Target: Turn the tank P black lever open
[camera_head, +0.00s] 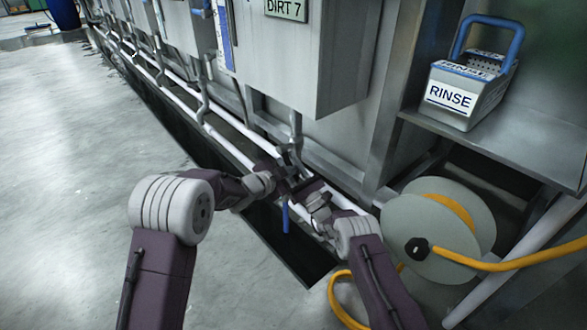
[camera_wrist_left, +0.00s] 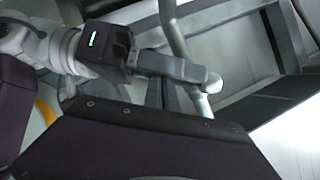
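My left gripper (camera_head: 290,184) is in among the pipes below the grey tank, and its fingertips are too small and covered to read. My right gripper (camera_head: 312,198) is close beside it. The left wrist view shows the right gripper's grey fingers (camera_wrist_left: 172,68) at a metal pipe (camera_wrist_left: 176,32); I cannot tell whether they grip anything. My left gripper's dark body fills the bottom of that view and its fingers are hidden. A blue lever (camera_head: 285,216) hangs just below the grippers. I cannot make out a black lever or a tank P label.
A tank marked DIRT 7 (camera_head: 318,60) stands above. White pipes (camera_head: 228,146) run along a dark floor trench (camera_head: 296,250). At right are a hose reel (camera_head: 425,228) with a yellow hose (camera_head: 520,257) and a RINSE basket (camera_head: 462,92) on a steel shelf. The left floor is clear.

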